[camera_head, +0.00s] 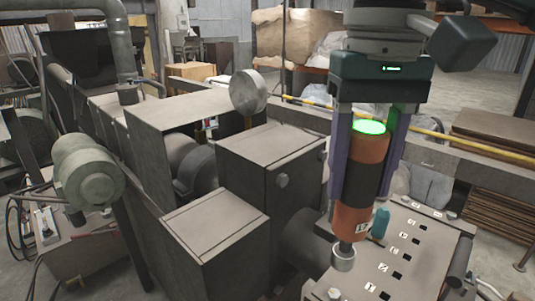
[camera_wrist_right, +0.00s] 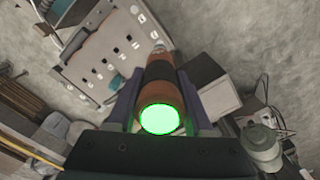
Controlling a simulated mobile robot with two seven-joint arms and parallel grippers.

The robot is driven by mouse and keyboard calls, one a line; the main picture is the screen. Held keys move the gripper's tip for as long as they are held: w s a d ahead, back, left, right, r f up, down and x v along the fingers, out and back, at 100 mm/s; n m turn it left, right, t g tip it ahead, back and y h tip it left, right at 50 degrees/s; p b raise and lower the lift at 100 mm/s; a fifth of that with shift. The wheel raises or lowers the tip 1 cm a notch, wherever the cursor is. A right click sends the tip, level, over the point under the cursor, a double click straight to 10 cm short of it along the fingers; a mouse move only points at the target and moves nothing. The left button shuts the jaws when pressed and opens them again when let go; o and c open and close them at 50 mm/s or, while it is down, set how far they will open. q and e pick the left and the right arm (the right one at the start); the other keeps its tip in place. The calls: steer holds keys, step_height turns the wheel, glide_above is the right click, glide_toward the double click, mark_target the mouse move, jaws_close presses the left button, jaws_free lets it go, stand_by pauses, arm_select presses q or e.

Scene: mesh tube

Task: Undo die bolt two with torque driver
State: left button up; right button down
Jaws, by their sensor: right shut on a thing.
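The torque driver (camera_head: 367,165), an orange and black cylinder with a glowing green top, is held upright, slightly tilted, in my right gripper (camera_head: 357,195). The purple fingers are shut on its sides. In the wrist view the driver (camera_wrist_right: 158,75) lies between the fingers, green end nearest the camera. Its lower end meets or sits just above a round metal socket-like piece (camera_head: 343,258) beside the die cylinder (camera_head: 308,238); I cannot tell whether they touch. Die bolt two cannot be made out for certain. My left gripper is not in view.
A grey panel (camera_head: 411,262) with numbered square slots lies to the right of the driver. A small teal object (camera_head: 380,222) stands on it, close behind the driver. Large grey machine boxes (camera_head: 271,146) stand to the left. A yellow rail (camera_head: 465,148) runs behind.

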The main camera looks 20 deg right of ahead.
mark_target(350, 222)
steer(key=shift+f+b, duration=1.7)
steer(key=shift+f, duration=1.05)
steer(key=shift+f+b, duration=0.4)
steer(key=shift+b, duration=0.15)
steer(key=shift+r, duration=0.1)
steer(key=shift+b, duration=0.3)
steer(key=shift+b, duration=0.35)
steer(key=shift+f+b, duration=0.3)
